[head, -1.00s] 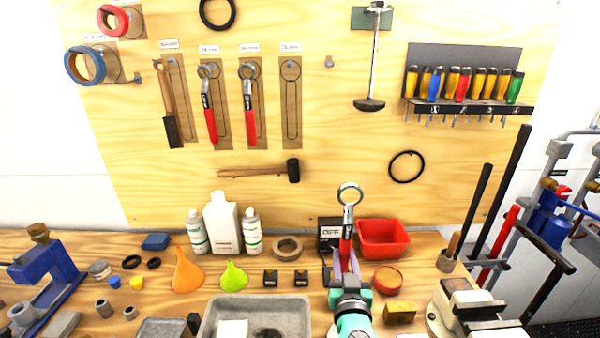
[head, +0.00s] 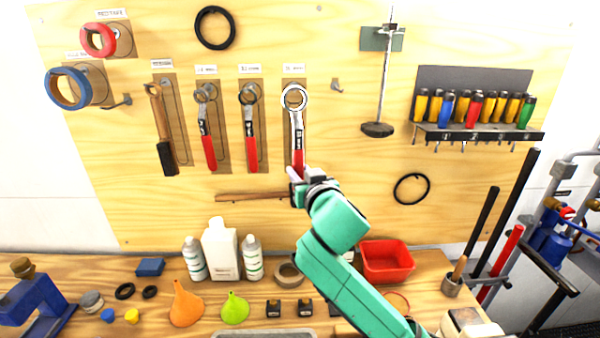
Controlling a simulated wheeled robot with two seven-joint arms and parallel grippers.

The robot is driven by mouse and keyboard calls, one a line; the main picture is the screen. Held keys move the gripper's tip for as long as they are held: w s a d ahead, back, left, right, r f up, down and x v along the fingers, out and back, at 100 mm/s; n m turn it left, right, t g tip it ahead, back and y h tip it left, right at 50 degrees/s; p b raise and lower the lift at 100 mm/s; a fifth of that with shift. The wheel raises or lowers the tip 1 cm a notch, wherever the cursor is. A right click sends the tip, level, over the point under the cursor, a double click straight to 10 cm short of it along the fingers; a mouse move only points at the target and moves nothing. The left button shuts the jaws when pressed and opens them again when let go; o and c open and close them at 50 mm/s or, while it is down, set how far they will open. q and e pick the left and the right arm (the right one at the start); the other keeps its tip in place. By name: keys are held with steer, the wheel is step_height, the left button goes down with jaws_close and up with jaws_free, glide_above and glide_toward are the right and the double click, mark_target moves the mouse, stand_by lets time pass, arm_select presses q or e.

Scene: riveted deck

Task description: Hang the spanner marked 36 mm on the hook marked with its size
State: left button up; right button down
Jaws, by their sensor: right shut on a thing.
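The spanner (head: 297,128) has a bright ring end at the top and a red handle. My right gripper (head: 296,174) is shut on the lower end of its red handle and holds it upright, ring up. It is in front of the rightmost outlined spanner place (head: 287,141) on the pegboard, under a small label (head: 294,70) whose print is too small to read. The ring covers the hook there, so I cannot tell whether it is around the hook or only in front of it. My left gripper is not in view.
A bare hook (head: 337,86) is to the right. Bottles, funnels and a red bin (head: 386,260) stand on the bench below.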

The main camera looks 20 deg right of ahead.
steer(key=shift+w+d+f, duration=0.1)
steer(key=shift+w+d, duration=0.1)
steer(key=shift+w, duration=0.5)
steer(key=shift+w+d, duration=0.2)
steer(key=shift+w, duration=0.45)
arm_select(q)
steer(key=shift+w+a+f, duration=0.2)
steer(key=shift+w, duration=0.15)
arm_select(e)
steer(key=w+d+f, duration=0.1)
steer(key=w+d, duration=0.1)
steer(key=w, duration=0.6)
steer(key=shift+w+f, duration=0.2)
steer(key=shift+w, duration=0.1)
steer(key=shift+d, duration=0.1)
steer(key=c, duration=0.5)
jaws_free()
arm_select(q)
steer(key=shift+b, duration=0.3)
arm_select(e)
steer(key=shift+s+f, duration=0.1)
